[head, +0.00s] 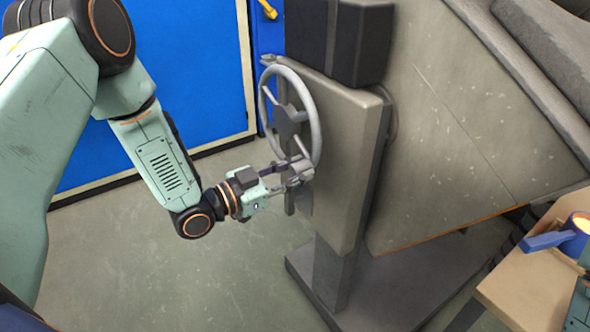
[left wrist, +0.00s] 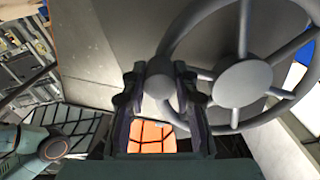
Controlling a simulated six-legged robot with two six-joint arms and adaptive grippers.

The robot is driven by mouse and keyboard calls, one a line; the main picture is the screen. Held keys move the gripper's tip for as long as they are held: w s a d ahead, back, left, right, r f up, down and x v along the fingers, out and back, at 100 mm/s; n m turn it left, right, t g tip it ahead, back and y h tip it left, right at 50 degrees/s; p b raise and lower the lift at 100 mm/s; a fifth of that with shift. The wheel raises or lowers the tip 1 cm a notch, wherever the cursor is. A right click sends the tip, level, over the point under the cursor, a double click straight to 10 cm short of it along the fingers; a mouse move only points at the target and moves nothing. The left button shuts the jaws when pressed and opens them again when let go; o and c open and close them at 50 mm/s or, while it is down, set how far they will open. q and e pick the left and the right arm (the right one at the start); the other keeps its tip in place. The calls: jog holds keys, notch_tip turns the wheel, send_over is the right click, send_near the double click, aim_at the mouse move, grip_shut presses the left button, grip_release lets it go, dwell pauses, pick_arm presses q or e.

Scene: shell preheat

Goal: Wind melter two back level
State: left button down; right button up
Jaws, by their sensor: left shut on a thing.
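The grey handwheel (head: 317,125) is mounted on the side of a grey upright stand (head: 345,170). The large grey melter body (head: 450,150) beside the stand has sloping edges and looks tilted. My left gripper (head: 296,177) is at the lower part of the wheel's rim, shut on the wheel's handle. In the left wrist view, the round handle end (left wrist: 160,78) sits between the two fingers (left wrist: 160,105), with the wheel's rim and hub (left wrist: 242,83) to the right. The fingers hide part of the handle. My right gripper does not show.
A blue panel (head: 170,90) with a pale frame stands behind my left arm. The stand has a dark base plate (head: 370,290) on the floor. A tan bench (head: 525,290) with a blue, glowing-topped object (head: 572,238) is at lower right. Floor at lower left is clear.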

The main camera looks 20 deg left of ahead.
aim_at(295, 78)
pick_arm(q)
jog(key=shift+r, duration=0.15)
jog(key=shift+s+d+r+n+p, duration=0.15)
jog(key=shift+d+r+n+p, duration=0.1)
jog(key=shift+r+n+p, duration=0.55)
jog(key=r+n+p, duration=0.8)
jog(key=r, duration=0.1)
jog(key=shift+a+n+p, duration=0.2)
jog(key=shift+n+p, duration=0.1)
jog(key=w+a+r+n+p, duration=0.1)
jog(key=r+n, duration=0.1)
jog(key=n, duration=0.1)
jog(key=w+a+r+n+p, duration=0.1)
jog(key=w+a+n+p, duration=0.1)
jog(key=n, duration=0.1)
jog(key=w+a+r+n+p, duration=0.1)
jog(key=a+r+n+p, duration=0.1)
jog(key=n, duration=0.1)
jog(key=shift+w+r, duration=0.15)
jog(key=shift+r, duration=0.2)
jog(key=shift+w+a+r+n+p, duration=0.1)
jog(key=shift+w+a+n+p, duration=0.1)
jog(key=shift+w+a+n, duration=0.35)
jog(key=shift+w+a+r+n+p, duration=0.1)
jog(key=shift+w+a+n+p, duration=0.2)
jog(key=shift+a+n, duration=0.45)
jog(key=shift+w+a+r+n+p, duration=0.15)
jog(key=shift+w+a+n, duration=0.25)
jog(key=shift+n, duration=0.5)
